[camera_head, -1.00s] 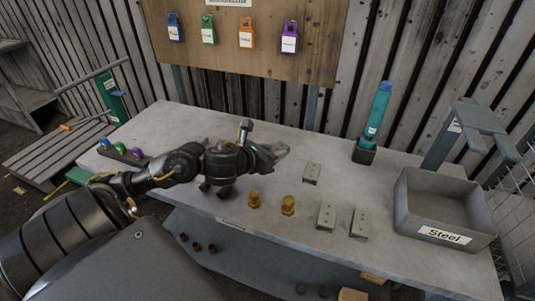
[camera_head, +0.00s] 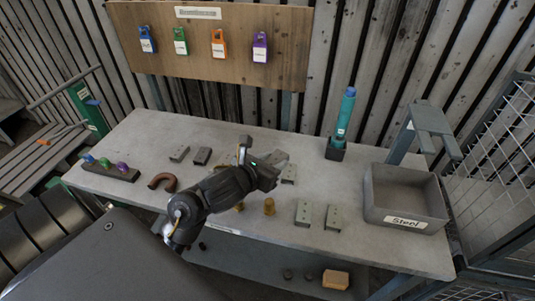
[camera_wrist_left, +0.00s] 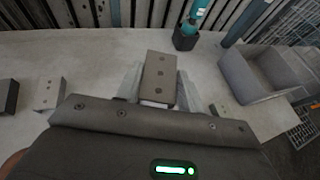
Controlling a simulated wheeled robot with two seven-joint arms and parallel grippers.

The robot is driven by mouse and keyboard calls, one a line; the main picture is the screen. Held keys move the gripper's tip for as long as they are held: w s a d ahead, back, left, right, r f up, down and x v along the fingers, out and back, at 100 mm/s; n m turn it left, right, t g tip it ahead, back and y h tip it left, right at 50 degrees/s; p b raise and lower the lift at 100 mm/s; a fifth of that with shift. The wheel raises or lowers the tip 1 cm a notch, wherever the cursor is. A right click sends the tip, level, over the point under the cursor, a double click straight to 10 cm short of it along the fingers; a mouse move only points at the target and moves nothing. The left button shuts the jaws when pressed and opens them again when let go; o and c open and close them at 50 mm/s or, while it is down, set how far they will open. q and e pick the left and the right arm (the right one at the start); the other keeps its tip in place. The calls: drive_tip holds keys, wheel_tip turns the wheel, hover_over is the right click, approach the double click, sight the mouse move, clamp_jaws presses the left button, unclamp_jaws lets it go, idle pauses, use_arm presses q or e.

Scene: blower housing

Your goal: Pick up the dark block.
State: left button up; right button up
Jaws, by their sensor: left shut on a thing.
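My left gripper (camera_head: 274,163) is over the middle of the table. In the left wrist view its two pale fingers are closed on the sides of a brownish-grey block (camera_wrist_left: 160,75) with a row of holes. In the head view the gripper largely hides this block. A darker block (camera_head: 202,156) lies on the table left of the gripper, beside a lighter grey block (camera_head: 180,153). A dark block (camera_wrist_left: 8,96) also shows at the left edge of the wrist view; I cannot tell if it is the same one. My right gripper is not in view.
A grey block (camera_head: 289,174) lies just beside my gripper, with two more (camera_head: 303,213) (camera_head: 333,217) nearer the front edge. A brass part (camera_head: 269,207) stands nearby. The Steel bin (camera_head: 405,222) is at right, a teal tool in a dark holder (camera_head: 336,150) behind. A curved pipe (camera_head: 162,181) lies left.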

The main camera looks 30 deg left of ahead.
use_arm(q)
drive_tip(key=shift+s+d+r+p, duration=0.25)
drive_tip(key=shift+d+p, duration=0.3)
drive_tip(key=shift+d, duration=0.1)
